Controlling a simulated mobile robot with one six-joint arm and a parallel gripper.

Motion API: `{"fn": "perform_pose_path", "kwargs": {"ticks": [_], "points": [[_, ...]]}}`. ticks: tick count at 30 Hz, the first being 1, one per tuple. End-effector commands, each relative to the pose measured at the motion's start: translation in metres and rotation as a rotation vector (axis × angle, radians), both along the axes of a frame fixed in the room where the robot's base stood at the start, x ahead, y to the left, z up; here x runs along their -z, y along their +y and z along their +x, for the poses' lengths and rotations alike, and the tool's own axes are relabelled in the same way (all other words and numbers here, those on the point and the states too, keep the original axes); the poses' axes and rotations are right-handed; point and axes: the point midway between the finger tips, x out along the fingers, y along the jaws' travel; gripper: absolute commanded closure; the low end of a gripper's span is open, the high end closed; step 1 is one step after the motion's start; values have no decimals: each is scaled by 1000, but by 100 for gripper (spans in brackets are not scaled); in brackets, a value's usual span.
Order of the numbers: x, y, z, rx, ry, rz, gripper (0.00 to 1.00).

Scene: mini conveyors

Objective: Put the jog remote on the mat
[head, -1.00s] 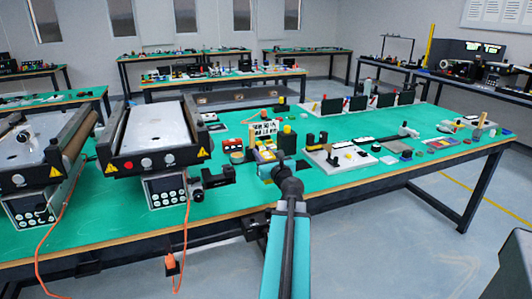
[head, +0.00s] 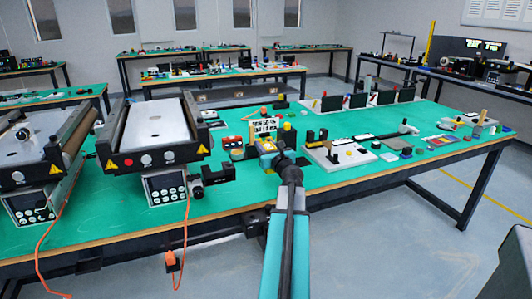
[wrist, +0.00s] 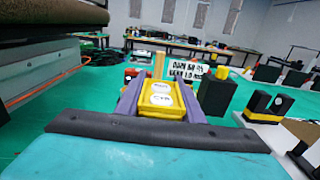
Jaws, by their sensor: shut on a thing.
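The jog remote, a yellow block with two round white labelled buttons, sits between my purple-grey fingers in the wrist view (wrist: 161,97). My gripper (wrist: 160,92) is shut on it. In the head view my gripper (head: 266,147) is over the near middle of the green table, and my wrist hides most of the remote.
Mini conveyors (head: 152,132) stand on the left. A red-and-black button box (head: 232,143) is just left of my gripper. A pale base plate with black and yellow parts (head: 340,154) is on its right. Dark upright panels (head: 356,101) line the back.

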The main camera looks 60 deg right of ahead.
Motion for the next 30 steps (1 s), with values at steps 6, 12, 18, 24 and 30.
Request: {"fn": "perform_pose_path", "kwargs": {"ticks": [6, 12, 18, 24, 30], "points": [[5, -9, 5, 0, 0, 1, 92], [31, -8, 4, 0, 0, 2, 92], [36, -8, 4, 0, -1, 0, 92], [36, -8, 4, 0, -1, -1, 92], [38, -8, 3, 0, 0, 0, 57]]}}
